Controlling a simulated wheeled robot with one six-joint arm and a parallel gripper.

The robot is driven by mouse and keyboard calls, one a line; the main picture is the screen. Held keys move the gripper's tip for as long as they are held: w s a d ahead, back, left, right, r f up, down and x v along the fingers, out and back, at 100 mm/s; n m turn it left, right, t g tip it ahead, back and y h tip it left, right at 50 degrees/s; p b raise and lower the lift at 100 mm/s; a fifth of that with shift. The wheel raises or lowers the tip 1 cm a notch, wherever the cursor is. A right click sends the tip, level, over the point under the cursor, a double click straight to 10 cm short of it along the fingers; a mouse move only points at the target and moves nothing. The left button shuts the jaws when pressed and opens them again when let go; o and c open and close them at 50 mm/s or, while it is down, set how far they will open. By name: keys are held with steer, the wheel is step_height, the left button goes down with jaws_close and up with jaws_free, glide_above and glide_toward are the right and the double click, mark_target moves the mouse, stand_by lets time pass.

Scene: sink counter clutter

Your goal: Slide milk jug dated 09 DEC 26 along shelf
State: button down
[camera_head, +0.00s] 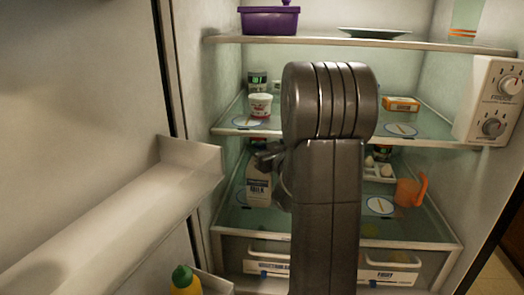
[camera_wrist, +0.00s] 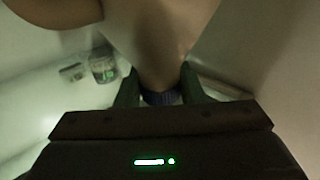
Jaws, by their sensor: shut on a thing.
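A milk carton or jug with a pale body and the word MILK (camera_head: 258,190) stands on the lower glass shelf (camera_head: 270,218) of the open fridge, at its left side. Its date is not readable. My gripper (camera_head: 268,158) is at the top of the jug, partly hidden behind my arm. In the wrist view the fingers of my gripper (camera_wrist: 160,88) are shut on the jug's neck, with a dark blue cap (camera_wrist: 160,98) between them. The jug's pale body (camera_wrist: 160,45) tapers towards the cap.
A white tray with eggs (camera_head: 379,172) and an orange jug (camera_head: 410,191) stand right on that shelf. A tub (camera_head: 260,106) and a small box (camera_head: 401,104) are on the shelf above. The door bin (camera_head: 110,220) juts in at left. Drawers (camera_head: 268,262) lie below.

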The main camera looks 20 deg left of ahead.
steer(key=shift+s+d, duration=0.15)
steer(key=shift+s, duration=0.4)
steer(key=c, duration=0.9)
jaws_free()
steer(key=b+v, duration=0.2)
steer(key=v, duration=1.1)
steer(key=shift+s+d, duration=0.25)
steer(key=shift+d, duration=0.05)
steer(key=shift+a, duration=0.1)
steer(key=p+x, duration=0.1)
steer(key=x, duration=1.2)
steer(key=shift+w+a+p, duration=0.2)
steer(key=shift+w+p, duration=0.1)
steer(key=shift+p, duration=0.1)
